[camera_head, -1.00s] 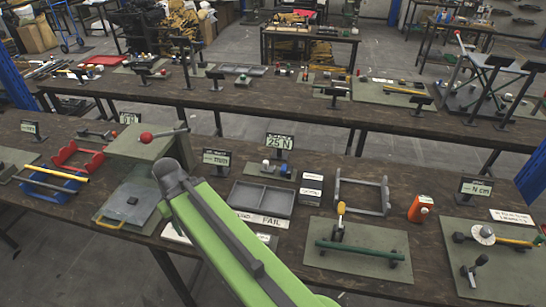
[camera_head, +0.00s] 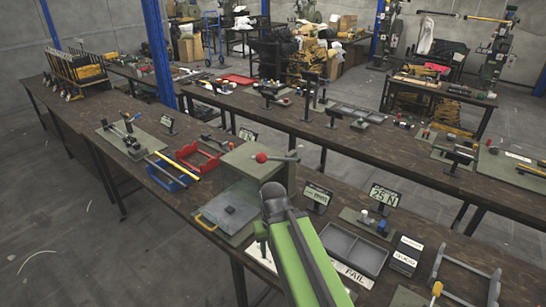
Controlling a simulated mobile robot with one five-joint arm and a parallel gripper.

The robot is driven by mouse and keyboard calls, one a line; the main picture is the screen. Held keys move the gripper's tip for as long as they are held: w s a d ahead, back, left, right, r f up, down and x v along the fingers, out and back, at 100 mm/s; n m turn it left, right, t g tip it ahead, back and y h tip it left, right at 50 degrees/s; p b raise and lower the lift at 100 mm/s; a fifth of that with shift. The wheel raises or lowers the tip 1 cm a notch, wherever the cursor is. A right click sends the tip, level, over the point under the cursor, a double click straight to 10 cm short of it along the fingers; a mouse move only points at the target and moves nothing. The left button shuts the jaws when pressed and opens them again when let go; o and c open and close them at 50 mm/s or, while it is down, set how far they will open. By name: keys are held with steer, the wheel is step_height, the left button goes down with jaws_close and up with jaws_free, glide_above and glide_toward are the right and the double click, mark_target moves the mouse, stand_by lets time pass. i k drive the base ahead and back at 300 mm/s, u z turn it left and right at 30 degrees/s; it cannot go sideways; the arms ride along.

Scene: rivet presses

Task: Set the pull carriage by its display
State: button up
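Which fixture is the pull carriage I cannot tell for sure. A lit display reading "25 N" (camera_head: 384,196) stands on the near bench, behind a small fixture with white and blue knobs (camera_head: 365,222) on a green-grey plate. Another display ending in "mm" (camera_head: 317,197) stands to its left, and one more display (camera_head: 247,134) is farther back, its figure too small to read. My green arm crosses the lower middle of the view.
Red (camera_head: 197,157) and blue racks (camera_head: 168,176) sit farther left.

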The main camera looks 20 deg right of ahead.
mark_target(226, 146)
steer(key=u, duration=0.05)
steer(key=k, duration=0.5)
steer(key=u, duration=0.6)
steer(key=i, duration=0.45)
steer(key=u, duration=0.65)
steer(key=i, duration=1.7)
steer(key=z, duration=0.3)
steer(key=i, duration=1.3)
steer(key=z, duration=0.6)
steer(key=k, duration=0.75)
steer(key=z, duration=0.3)
steer(key=i, duration=0.75)
steer(key=u, duration=0.05)
